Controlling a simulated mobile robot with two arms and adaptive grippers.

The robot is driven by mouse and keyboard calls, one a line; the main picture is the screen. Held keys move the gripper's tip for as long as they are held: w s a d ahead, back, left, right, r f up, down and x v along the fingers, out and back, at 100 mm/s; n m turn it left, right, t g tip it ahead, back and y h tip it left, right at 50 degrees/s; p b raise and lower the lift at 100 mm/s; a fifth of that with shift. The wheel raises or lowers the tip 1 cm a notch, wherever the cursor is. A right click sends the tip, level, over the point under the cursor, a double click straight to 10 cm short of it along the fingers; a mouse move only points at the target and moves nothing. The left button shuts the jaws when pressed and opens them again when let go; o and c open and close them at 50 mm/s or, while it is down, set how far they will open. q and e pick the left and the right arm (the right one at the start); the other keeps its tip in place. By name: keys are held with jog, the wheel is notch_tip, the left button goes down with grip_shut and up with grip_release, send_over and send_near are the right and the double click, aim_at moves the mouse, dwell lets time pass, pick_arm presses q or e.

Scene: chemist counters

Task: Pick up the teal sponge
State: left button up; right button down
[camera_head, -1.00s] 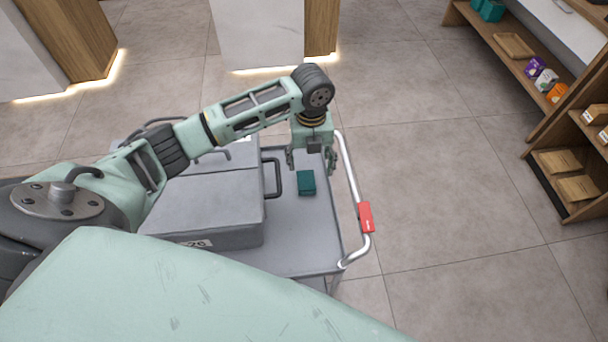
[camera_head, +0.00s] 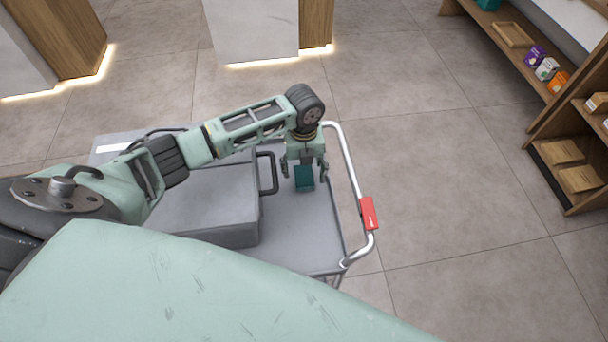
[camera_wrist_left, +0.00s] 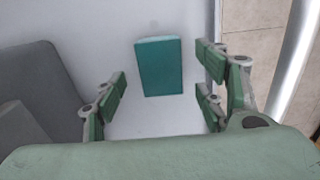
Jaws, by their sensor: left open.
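The teal sponge (camera_head: 304,180) is a small block on the grey cart top (camera_head: 310,235), near the cart's handle end. My left gripper (camera_head: 304,168) is open and hangs just above and behind the sponge, its fingers apart on either side. In the left wrist view the sponge (camera_wrist_left: 159,66) lies ahead of the open left gripper (camera_wrist_left: 165,88), roughly between the fingers and apart from them. My right gripper is out of view.
A grey case (camera_head: 215,205) with a dark handle (camera_head: 268,172) lies on the cart left of the sponge. The cart's metal rail (camera_head: 349,165) with a red tag (camera_head: 369,213) is close on the right. Shelves with boxes stand at the far right.

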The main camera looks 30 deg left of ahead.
pick_arm(q)
jog(key=shift+f, duration=0.95)
jog(key=c, duration=0.9)
jog(key=shift+r, duration=0.1)
